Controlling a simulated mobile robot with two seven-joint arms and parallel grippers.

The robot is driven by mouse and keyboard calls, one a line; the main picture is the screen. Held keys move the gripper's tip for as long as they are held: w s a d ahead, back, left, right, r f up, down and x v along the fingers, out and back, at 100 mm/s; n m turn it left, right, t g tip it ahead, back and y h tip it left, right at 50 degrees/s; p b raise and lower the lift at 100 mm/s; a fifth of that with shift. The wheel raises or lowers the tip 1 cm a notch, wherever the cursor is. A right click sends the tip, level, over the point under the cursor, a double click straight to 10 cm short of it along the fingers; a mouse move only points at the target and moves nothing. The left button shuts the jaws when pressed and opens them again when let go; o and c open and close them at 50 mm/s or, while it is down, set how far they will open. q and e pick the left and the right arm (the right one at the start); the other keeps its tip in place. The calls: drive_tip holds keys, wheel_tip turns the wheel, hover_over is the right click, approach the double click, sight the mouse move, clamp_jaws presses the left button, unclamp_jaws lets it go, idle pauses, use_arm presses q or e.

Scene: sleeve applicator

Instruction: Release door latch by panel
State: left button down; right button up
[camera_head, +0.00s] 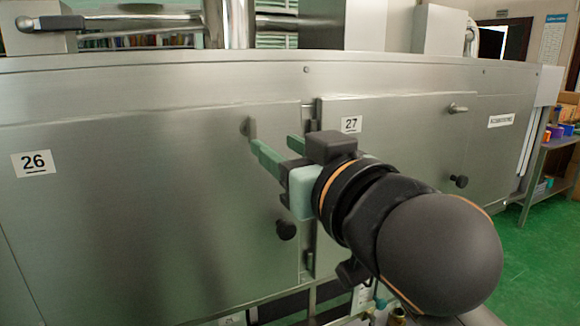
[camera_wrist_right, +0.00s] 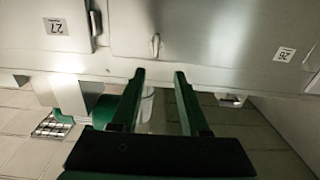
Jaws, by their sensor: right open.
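A steel machine front (camera_head: 130,190) has panel doors marked 26 (camera_head: 34,163) and 27 (camera_head: 351,124). A small latch handle (camera_head: 249,127) sits near the upper right of door 26. My right gripper (camera_head: 275,143) is open and empty, with its green fingers pointing at this panel, close to the latch. In the right wrist view, the picture is turned over; the latch (camera_wrist_right: 155,45) stands ahead of and roughly between the fingertips (camera_wrist_right: 159,75), with a gap showing. Another latch handle (camera_head: 457,108) is on door 27. My left gripper is not in view.
Black knobs (camera_head: 286,229) stick out below my right gripper and on door 27 (camera_head: 459,181). Pipes (camera_head: 228,22) run along the machine top. A shelf with boxes (camera_head: 560,132) stands at the far right, beside clear green floor (camera_head: 545,235).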

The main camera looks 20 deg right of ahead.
drive_tip(key=shift+s+d+f, duration=0.2)
drive_tip(key=shift+s+d, duration=0.05)
drive_tip(key=shift+s, duration=0.1)
idle(0.5)
